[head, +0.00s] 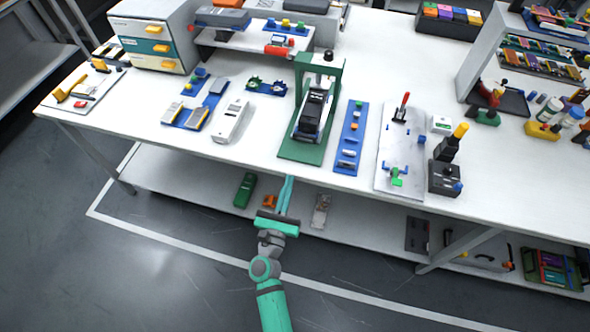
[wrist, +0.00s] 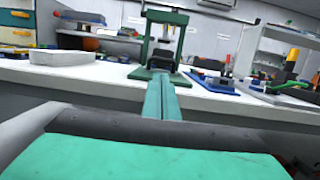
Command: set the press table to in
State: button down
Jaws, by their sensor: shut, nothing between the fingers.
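The press is a green frame (head: 333,85) on a green base (head: 300,150) near the front edge of the white table. A dark press table (head: 311,112) sits low inside the frame, over light rails; I cannot tell how far in or out it is. The press frame also shows in the wrist view (wrist: 182,42), straight ahead. My gripper (head: 286,183) is shut and empty, in front of the table edge and short of the press. In the wrist view my shut fingers (wrist: 161,92) point at the press.
Left of the press are a white device (head: 232,121) and blue trays (head: 186,113). Right of it are a blue strip (head: 351,140), a white board with a red-handled clamp (head: 382,178) and a black device (head: 444,178). A lower shelf (head: 165,175) runs under the worktop.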

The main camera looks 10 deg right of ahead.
jog(key=w+a+r+n+t+y, duration=0.2)
jog(key=a+r+n+t+y, duration=0.1)
jog(key=a+r+n+y, duration=0.3)
jog(key=n+g+h, duration=0.4)
jog(key=n+g, duration=0.3)
jog(key=n, duration=0.5)
send_near(305, 137)
jog(key=x, duration=0.5)
jog(key=shift+w+f, duration=0.15)
jog(key=shift+w, duration=0.1)
jog(key=shift+w+d, duration=0.3)
jog(key=shift+d, duration=0.05)
jog(key=shift+a, duration=0.1)
